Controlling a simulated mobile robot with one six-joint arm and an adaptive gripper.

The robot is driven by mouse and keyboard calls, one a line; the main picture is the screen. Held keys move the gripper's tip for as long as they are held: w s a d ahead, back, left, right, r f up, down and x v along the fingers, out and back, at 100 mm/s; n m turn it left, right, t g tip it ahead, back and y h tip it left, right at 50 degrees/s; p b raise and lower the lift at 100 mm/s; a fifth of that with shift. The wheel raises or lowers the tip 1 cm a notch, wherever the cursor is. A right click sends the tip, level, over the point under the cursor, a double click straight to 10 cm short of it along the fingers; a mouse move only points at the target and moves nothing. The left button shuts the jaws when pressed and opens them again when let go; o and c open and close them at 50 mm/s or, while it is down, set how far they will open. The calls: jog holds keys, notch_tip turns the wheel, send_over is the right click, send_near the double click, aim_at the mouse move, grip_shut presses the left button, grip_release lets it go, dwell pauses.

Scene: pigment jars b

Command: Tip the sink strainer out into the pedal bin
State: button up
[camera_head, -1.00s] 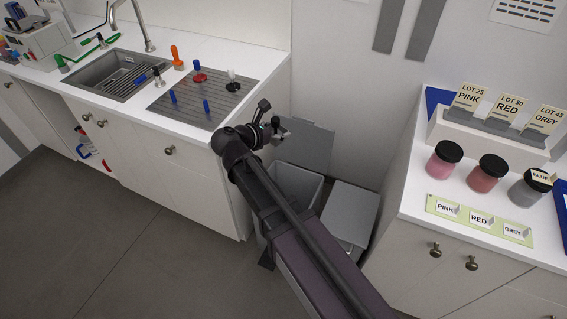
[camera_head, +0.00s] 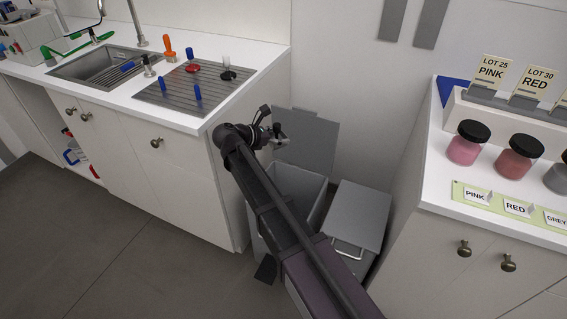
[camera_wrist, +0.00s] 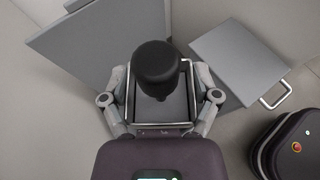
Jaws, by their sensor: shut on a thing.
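My gripper (camera_head: 271,136) is held out over the open pedal bin (camera_head: 298,184), near the raised grey lid (camera_head: 306,142). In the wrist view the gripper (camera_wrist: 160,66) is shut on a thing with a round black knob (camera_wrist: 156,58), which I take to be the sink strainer. The knob faces the camera and hides most of what is below it. The strainer's contents cannot be seen. The wrist view shows the bin's raised lid (camera_wrist: 104,48) at the upper left.
A second bin with a shut grey lid (camera_head: 357,214) and bar handle stands to the right. The sink counter (camera_head: 235,62) is at left, with a sink and ribbed drainer. A cabinet with pigment jars (camera_head: 465,142) is at right. Floor is clear at front left.

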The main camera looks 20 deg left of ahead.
jog(key=w+a+f+m+h+b, duration=0.1)
jog(key=w+f+b, duration=0.3)
jog(key=f+b, duration=0.3)
jog(key=w+a+f+m+g+h+b, duration=0.1)
jog(key=w+f+b, duration=0.3)
jog(key=f+b, duration=0.3)
jog(key=shift+w+f+m+g, duration=0.15)
jog(key=shift+f+m+g, duration=0.15)
jog(key=shift+f, duration=0.25)
jog(key=shift+d, duration=0.1)
jog(key=s+d+r+m+t+b, duration=0.1)
jog(key=m+t+b, duration=0.3)
jog(key=m, duration=0.5)
jog(key=s+d+m+t+b, duration=0.2)
jog(key=s+m+t+b, duration=0.1)
jog(key=m, duration=0.6)
jog(key=shift+s+d+r+t+b, duration=0.25)
jog(key=shift+d+r+t+b, duration=0.15)
jog(key=shift+t+b, duration=0.2)
dwell(3.5)
